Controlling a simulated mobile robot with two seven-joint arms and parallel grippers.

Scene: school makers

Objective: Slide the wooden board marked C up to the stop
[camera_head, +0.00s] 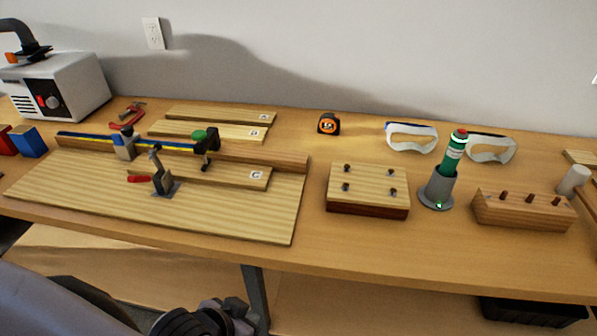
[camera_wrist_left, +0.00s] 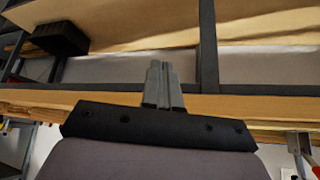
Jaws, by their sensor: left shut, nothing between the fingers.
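The wooden board marked C (camera_head: 228,175) lies flat on a larger wooden base board (camera_head: 240,218), alongside a wooden fence (camera_head: 285,158). A dark block (camera_head: 208,148) on the fence, beside a green knob, looks like the stop, but I cannot be sure. A toggle clamp (camera_head: 162,180) with a red handle stands by the board's left part and hides some of it. My left gripper (camera_head: 235,308) is low in front of the table, apart from the board. In the left wrist view the fingers (camera_wrist_left: 163,72) are shut and empty. My right gripper is not visible.
Two other marked boards (camera_head: 215,115) lie behind the fence. A red clamp (camera_head: 127,116) and a grey machine (camera_head: 58,85) are at left. A pegged block (camera_head: 368,185) and a grey holder (camera_head: 438,190) stand to the right. The table's front edge lies between my left gripper and the board.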

